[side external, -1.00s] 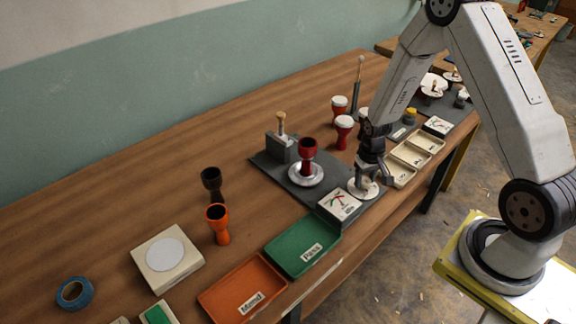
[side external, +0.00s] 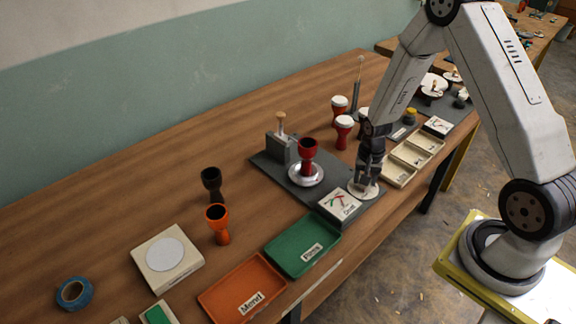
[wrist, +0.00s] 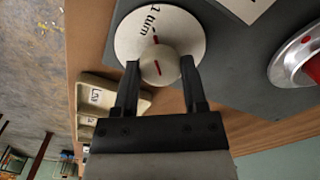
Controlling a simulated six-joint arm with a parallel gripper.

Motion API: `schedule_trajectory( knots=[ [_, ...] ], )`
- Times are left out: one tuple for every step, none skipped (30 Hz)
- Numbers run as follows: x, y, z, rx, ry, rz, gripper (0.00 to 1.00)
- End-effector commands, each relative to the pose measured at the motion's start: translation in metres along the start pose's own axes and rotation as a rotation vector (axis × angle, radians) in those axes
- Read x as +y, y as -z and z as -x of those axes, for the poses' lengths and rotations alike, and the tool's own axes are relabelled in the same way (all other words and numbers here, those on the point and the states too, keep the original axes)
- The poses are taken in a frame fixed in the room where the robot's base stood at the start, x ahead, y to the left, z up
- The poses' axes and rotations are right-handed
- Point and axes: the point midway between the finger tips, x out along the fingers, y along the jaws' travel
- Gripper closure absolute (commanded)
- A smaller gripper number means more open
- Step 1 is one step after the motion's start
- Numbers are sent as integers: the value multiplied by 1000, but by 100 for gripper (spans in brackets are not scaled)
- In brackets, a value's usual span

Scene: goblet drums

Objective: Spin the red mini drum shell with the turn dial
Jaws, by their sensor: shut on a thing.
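The red mini drum shell (side external: 308,152) stands upright on a round silver turntable (side external: 304,176) on the dark grey base plate (side external: 290,186). In the wrist view the turntable (wrist: 292,62) shows at the right edge with part of the red shell. The turn dial is a white disc (side external: 356,190) at the plate's right part, marked "1 turn" in the wrist view (wrist: 190,28), with a pale round knob (wrist: 160,68) that has a red mark. My gripper (wrist: 157,80) is shut on the knob, one finger at each side. The fingertips are partly hidden in the side view.
A card (side external: 340,204) lies beside the dial. Pale trays (side external: 413,153) stand to its right. Green (side external: 290,262) and orange (side external: 235,300) trays lie at front. Black (side external: 212,182) and orange (side external: 217,218) shells stand left; white-topped red drums (side external: 344,128) stand behind.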

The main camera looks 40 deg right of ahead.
Motion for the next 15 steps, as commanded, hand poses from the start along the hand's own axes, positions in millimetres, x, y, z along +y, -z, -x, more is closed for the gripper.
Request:
schedule_trajectory(
  knots=[
    [0, 1, 1, 2, 2, -1, 100],
    [0, 1, 1, 2, 2, -1, 100],
    [0, 1, 1, 2, 2, -1, 100],
    [0, 1, 1, 2, 2, -1, 100],
    [0, 1, 1, 2, 2, 0, 100],
    [0, 1, 1, 2, 2, 0, 100],
    [0, 1, 1, 2, 2, 0, 100],
    [0, 1, 1, 2, 2, 0, 100],
    [0, 1, 1, 3, 2, 0, 39],
    [0, 1, 1, 3, 2, 1, 29],
    [0, 1, 1, 2, 2, 1, 20],
    [0, 1, 1, 2, 1, 1, 10],
    [0, 1, 1, 2, 1, 1, 10],
    [0, 1, 1, 2, 1, 1, 10],
    [0, 1, 0, 2, 1, 1, 10]
  ],
)
